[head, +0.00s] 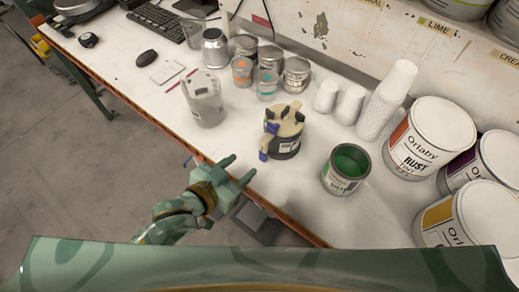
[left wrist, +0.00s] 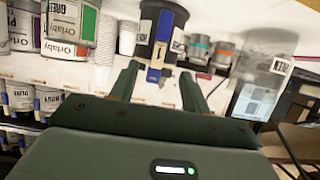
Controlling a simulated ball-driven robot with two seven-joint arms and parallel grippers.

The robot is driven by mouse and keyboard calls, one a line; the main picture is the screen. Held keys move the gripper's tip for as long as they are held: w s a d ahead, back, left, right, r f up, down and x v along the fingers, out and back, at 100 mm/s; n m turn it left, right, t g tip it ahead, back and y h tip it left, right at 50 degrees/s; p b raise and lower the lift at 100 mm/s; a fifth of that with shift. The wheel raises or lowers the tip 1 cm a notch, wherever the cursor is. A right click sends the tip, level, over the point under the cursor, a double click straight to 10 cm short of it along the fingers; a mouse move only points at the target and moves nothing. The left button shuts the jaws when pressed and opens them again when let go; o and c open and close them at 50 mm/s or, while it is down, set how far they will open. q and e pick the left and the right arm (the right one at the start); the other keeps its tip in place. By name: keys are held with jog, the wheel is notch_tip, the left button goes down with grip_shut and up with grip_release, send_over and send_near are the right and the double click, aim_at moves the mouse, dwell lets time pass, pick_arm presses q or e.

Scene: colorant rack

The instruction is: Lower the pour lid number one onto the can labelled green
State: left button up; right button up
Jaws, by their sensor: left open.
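The beige pour lid (head: 285,121), with dark clamps and a blue handle tab (head: 263,155), sits on a dark can (head: 285,148) near the table's front edge. My left gripper (head: 243,167) is open and empty, in front and to the left of the lidded can. In the left wrist view the blue tab (left wrist: 154,74) shows between the open fingers, apart from them, with the dark can (left wrist: 160,25) behind. My right gripper is not in view.
White cups (head: 382,98) and large paint cans (head: 425,138) stand at the right. A grey jug (head: 203,99) and several small cans (head: 297,75) stand behind and to the left. A keyboard and mouse (head: 146,57) lie farther left. The table between lidded can and green can is clear.

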aim_at(262, 148)
pick_arm(q)
jog(key=b+x, duration=0.1)
jog(key=x, duration=0.9)
jog(key=shift+w+d+f, duration=0.2)
grip_shut()
jog(key=c, duration=0.8)
grip_release()
grip_shut()
jog(key=shift+r+p, duration=0.55)
jog(key=shift+p, duration=0.05)
jog(key=shift+r, duration=0.1)
